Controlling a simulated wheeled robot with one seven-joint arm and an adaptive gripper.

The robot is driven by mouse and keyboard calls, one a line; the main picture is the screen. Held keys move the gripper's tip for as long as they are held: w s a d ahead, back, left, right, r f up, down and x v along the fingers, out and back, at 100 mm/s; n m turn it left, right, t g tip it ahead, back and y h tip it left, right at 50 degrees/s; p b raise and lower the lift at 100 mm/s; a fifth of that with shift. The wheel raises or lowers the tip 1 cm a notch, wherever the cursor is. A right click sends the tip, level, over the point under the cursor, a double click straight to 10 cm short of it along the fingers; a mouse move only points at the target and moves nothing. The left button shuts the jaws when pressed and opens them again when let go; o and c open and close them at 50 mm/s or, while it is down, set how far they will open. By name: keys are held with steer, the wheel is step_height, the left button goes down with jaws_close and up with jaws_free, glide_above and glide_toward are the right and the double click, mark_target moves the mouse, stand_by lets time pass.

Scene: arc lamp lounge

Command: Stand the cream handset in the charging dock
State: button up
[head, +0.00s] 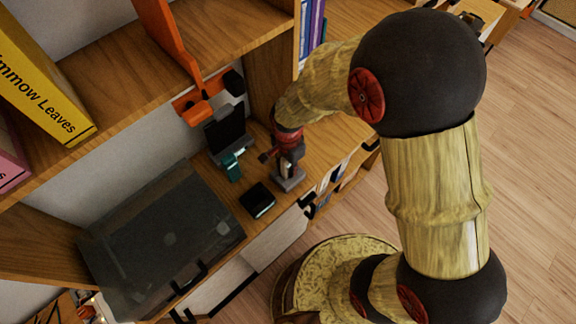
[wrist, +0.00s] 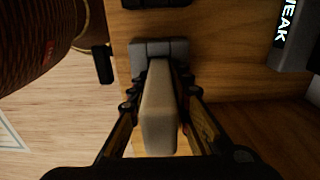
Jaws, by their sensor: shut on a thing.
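My gripper (head: 287,158) points down over the wooden shelf top. In the wrist view its two fingers (wrist: 158,92) are closed on either side of the cream handset (wrist: 158,118). The handset's far end reaches the grey charging dock (wrist: 150,48). In the head view the dock (head: 289,181) stands on the shelf near its front edge, right below my gripper, with a little of the pale handset between them. I cannot tell whether the handset's end is seated in the dock or just above it.
A small black box (head: 257,201) stands left of the dock. A teal object (head: 232,166) and a dark upright panel (head: 227,129) are behind it. A large dark-lidded case (head: 165,240) fills the shelf's left. An upper shelf holds a yellow book (head: 42,88).

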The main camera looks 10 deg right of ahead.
jaws_close()
steer(key=shift+r, duration=0.1)
